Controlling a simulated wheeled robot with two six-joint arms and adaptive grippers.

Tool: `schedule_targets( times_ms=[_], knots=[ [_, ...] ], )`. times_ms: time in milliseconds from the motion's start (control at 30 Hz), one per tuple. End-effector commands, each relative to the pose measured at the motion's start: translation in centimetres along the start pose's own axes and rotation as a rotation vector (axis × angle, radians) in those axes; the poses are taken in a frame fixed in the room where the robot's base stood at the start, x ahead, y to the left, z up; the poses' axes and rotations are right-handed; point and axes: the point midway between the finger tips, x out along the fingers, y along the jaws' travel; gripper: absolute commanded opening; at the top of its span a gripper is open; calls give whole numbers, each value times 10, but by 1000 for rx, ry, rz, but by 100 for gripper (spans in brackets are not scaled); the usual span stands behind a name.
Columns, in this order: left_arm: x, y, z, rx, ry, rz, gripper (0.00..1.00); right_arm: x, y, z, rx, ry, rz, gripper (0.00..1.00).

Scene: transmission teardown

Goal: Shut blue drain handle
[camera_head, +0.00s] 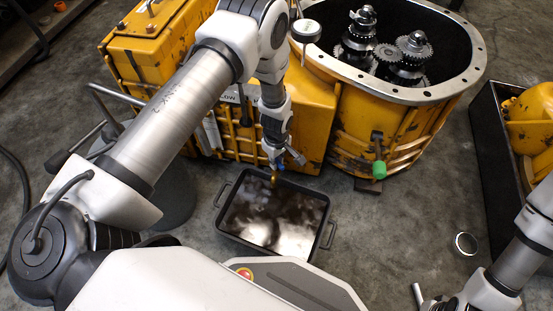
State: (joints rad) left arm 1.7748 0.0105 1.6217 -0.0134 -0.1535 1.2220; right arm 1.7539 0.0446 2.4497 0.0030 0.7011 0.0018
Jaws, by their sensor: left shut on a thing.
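My left arm reaches down from the upper middle to the side of the yellow transmission housing (310,120). My left gripper (279,160) is small in view and is shut on the blue drain handle (280,167), of which only a bit of blue shows. The rest of the handle is hidden by the gripper. A brass-coloured drain fitting (274,179) shows just below it, over the far edge of a black drain pan (222,217). The pan holds dark, shiny fluid.
A green-tipped lever (379,169) sticks out of the housing's right section. Gears (405,58) stand in its open round top. A black bin (490,165) with yellow parts is at the right. A small round metal piece (466,244) lies on the floor.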

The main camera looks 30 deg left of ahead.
Motion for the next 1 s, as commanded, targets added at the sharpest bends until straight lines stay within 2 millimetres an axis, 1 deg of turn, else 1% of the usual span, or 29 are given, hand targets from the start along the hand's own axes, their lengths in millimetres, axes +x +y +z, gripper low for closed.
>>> schedule_targets(
  times_ms=[33, 100, 200, 233, 467, 567, 633, 767, 800, 900, 967, 1000],
  knots=[
    [-4, 0, 0, -70, 0, -1, 0, -9, 0, 0, 0, 0, 0, 0],
    [-4, -1, 0, -206, 0, -1, 0, -16, 0, 0, 0, 0, 0, 0],
    [-2, 0, 0, -357, 0, 0, 0, -20, 0, 0, 0, 1, 0, 0],
    [-1, 0, 0, -382, 0, 0, 0, -20, 0, 0, 0, 1, 0, 0],
    [0, 0, 0, -403, 0, 0, 0, -19, 0, 0, 0, 0, 0, 0],
    [-2, -1, 0, -499, 0, -1, 0, -27, 0, 0, 0, 0, 0, 0],
    [-1, 0, 0, -563, 0, 0, 0, -28, 0, 0, 0, 1, 0, 0],
    [0, 0, 0, -572, 0, 0, 0, -26, 0, 0, 0, 1, 0, 0],
    [0, 0, 0, -571, 0, 0, 18, -26, 0, 0, 0, 1, 0, 0],
    [0, 0, 0, -570, 0, 0, 47, -26, 0, 0, 0, 0, 0, 0],
    [0, 0, 0, -570, 0, 0, 64, -26, 0, 0, 0, 0, 0, 0],
    [0, 0, 0, -570, 0, 0, 75, -26, 0, 0, 0, 0, 0, 0]
  ],
)
